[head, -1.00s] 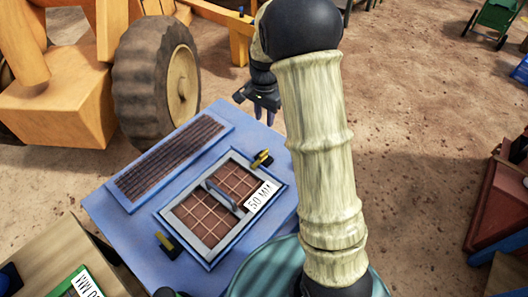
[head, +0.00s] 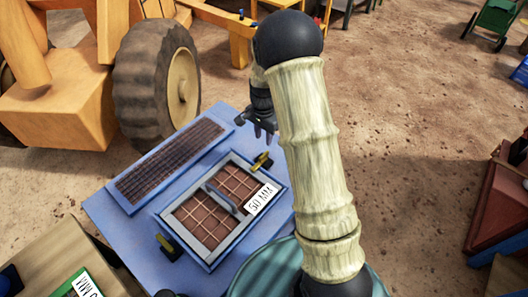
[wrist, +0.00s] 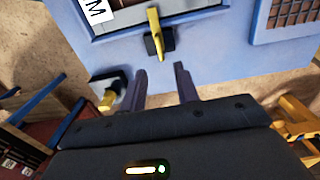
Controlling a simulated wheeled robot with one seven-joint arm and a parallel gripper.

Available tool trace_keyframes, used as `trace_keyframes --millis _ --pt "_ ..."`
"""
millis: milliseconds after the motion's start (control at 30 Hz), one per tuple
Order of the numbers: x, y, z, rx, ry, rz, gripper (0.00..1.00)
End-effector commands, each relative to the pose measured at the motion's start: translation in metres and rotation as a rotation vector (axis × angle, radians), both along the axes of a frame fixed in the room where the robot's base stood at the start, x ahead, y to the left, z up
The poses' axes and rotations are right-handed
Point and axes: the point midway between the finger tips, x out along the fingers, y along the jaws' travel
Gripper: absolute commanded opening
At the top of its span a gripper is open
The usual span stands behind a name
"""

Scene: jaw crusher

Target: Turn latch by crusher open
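A yellow-handled latch (head: 262,161) on a dark base sits at the far right edge of the framed screen (head: 228,250) on a blue table. In the wrist view this latch (wrist: 154,30) has its handle reaching from the dark base over the frame edge. A second latch (head: 165,243) is on the screen's near left side. My gripper (head: 262,130) is just beyond the first latch, above the table's far edge. In the wrist view my gripper's two fingers (wrist: 161,82) stand apart with nothing between them, not touching the latch.
A ribbed panel (head: 172,162) lies beside the screen on the blue table (head: 110,215). A wheeled machine's big tyre (head: 145,85) stands at the left. In the wrist view, a dark block with a yellow part (wrist: 107,102) is beside the left finger. Open dirt lies right.

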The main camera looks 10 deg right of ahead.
Motion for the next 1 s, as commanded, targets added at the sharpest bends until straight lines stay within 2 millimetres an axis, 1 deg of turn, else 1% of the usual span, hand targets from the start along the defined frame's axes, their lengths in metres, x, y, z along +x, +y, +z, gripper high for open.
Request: trace_keyframes --millis 33,300,400,500,667,900,933,1000 --pt "-0.001 0.0 -0.01 0.001 0.004 -0.001 0.31" --pt "-0.001 -0.001 -0.057 0.0 0.005 -0.002 0.31" --pt "-0.001 0.0 -0.074 0.0 0.004 -0.001 0.31" --pt "-0.001 0.0 -0.086 0.0 0.003 -0.002 0.31" --pt "0.0 -0.001 -0.094 0.0 0.0 -0.002 0.31" --pt "0.0 -0.001 -0.095 0.0 0.0 -0.001 0.31" --pt "0.0 -0.001 -0.095 0.0 0.0 -0.001 0.27" --pt "0.0 -0.001 -0.095 0.0 0.0 -0.001 0.13"
